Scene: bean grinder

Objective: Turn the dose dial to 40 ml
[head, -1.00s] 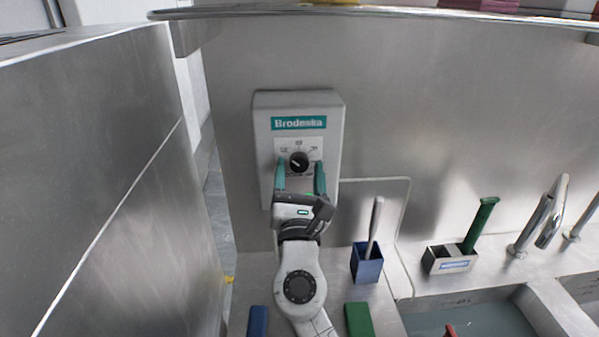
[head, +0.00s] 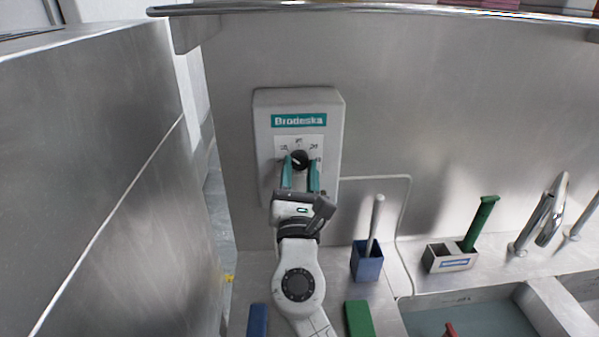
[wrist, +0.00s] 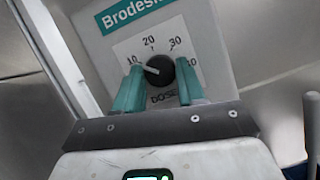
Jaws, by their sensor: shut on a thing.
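The dose dial (head: 299,159) is a round black knob on a white scale plate on the front of the grey Brodeska box. In the wrist view the dial (wrist: 160,71) shows a white pointer mark aimed left and slightly up, close to the 10. The 20 and 30 stand above it; the number at the right is partly hidden by a finger. My gripper (head: 300,174) has teal fingers, one on each side of the dial, and is shut on it. It also shows in the wrist view (wrist: 159,88).
The grey box (head: 325,105) is on an upright steel wall. Below right stand a blue holder (head: 367,264) with a grey-handled tool, a steel holder (head: 447,258) with a green-handled tool, taps and a sink. A tall steel panel (head: 110,190) stands on the left.

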